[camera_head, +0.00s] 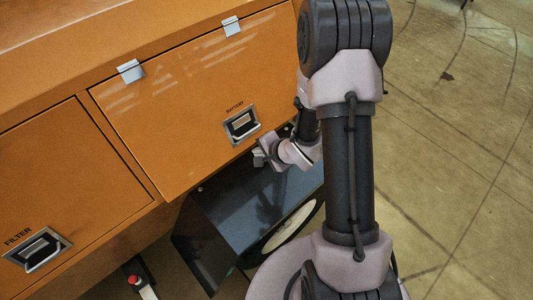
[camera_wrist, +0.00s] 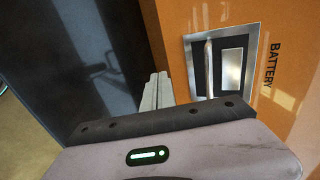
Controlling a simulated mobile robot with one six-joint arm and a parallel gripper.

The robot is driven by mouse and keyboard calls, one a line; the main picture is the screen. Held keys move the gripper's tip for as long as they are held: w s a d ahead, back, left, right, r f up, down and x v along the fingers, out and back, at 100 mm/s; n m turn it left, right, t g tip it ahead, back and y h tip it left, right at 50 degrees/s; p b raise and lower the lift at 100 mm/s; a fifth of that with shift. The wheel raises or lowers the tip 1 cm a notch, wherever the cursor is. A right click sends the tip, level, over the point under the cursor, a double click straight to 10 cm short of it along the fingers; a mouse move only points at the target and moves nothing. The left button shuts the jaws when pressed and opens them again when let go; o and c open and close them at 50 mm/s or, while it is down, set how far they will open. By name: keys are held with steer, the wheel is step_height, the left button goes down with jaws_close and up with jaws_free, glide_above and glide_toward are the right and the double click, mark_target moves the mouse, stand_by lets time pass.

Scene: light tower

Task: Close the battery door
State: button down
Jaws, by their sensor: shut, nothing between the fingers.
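The orange battery door (camera_head: 180,110) hangs from two light metal hinges along its top edge in the head view. Its recessed latch (camera_head: 242,124) with a metal handle sits near the lower right, beside the BATTERY label. I cannot tell whether the door is flush or slightly ajar. My gripper (camera_head: 260,156) is shut and empty, just below the latch near the door's lower edge. In the wrist view, the shut fingers (camera_wrist: 156,92) are beside the edge of the door (camera_wrist: 200,15), with the latch (camera_wrist: 222,65) to their right. Contact with the door cannot be told.
A filter door (camera_head: 60,180) with its own latch is at the left. A red button (camera_head: 133,280) is at the bottom. Open floor (camera_head: 460,130) lies to the right.

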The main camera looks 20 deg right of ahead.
mark_target(247, 145)
steer(key=shift+w+a+f+b, duration=0.15)
steer(key=shift+w+a+f, duration=0.1)
steer(key=shift+w, duration=0.3)
steer(key=shift+w+a+f+b, duration=0.1)
steer(key=shift+w+f, duration=0.1)
steer(key=shift+w, duration=0.35)
steer(key=shift+w+a+f+b, duration=0.15)
steer(key=shift+w+a+f, duration=0.1)
steer(key=shift+w, duration=0.3)
steer(key=w+f+b, duration=0.1)
steer(key=w+t+b, duration=0.1)
steer(key=shift+w+a+f+b, duration=0.25)
steer(key=shift+a+f+b, duration=0.15)
steer(key=shift+w+r, duration=0.1)
steer(key=shift+w, duration=0.1)
steer(key=shift+s+r, duration=0.1)
steer(key=shift+r, duration=0.05)
steer(key=shift+s+p, duration=0.1)
steer(key=shift+p, duration=0.25)
